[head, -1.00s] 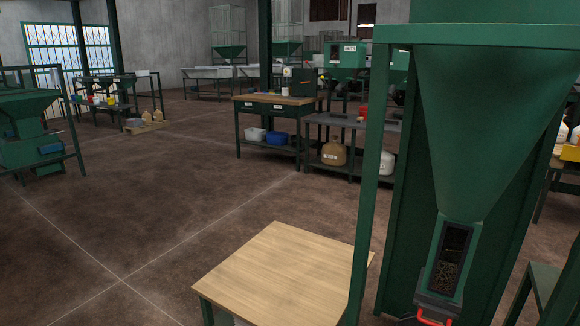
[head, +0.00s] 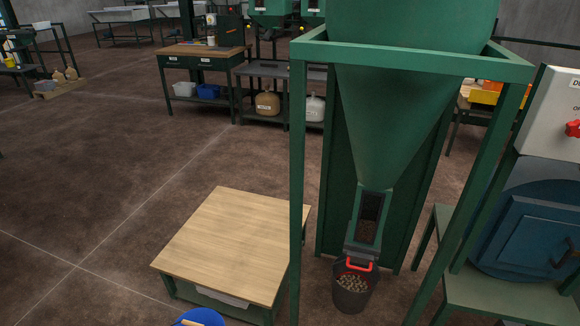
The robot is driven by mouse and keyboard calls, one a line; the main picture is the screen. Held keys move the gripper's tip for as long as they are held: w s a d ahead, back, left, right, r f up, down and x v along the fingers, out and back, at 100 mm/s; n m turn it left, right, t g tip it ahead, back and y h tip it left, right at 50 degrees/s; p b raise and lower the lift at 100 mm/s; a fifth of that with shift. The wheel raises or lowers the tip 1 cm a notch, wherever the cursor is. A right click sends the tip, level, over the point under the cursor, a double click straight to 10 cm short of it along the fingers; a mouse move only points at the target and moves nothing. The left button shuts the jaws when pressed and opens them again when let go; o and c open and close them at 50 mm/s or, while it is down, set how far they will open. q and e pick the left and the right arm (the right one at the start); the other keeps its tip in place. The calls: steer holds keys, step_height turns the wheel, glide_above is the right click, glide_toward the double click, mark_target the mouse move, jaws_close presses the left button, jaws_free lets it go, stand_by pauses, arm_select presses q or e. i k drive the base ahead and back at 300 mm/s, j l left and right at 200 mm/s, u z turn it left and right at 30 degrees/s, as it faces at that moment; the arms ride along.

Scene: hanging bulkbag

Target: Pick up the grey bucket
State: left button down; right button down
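A dark grey bucket (head: 352,292) stands low under the outlet of the green hopper (head: 392,120) in the head view. It holds light brown lumps or pellets. A red handle (head: 355,265) shows just above the bucket's far rim, at the bottom of the outlet chute (head: 368,215). Neither of my grippers is in the picture.
The hopper's green frame post (head: 297,180) stands just left of the bucket. A wooden-topped table (head: 228,245) is left of that post. A blue object (head: 199,317) is cut off at the bottom edge. Blue machinery (head: 530,230) stands at the right. Open floor lies at the left.

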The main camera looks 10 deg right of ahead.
mark_target(353, 289)
steer(key=z, duration=1.05)
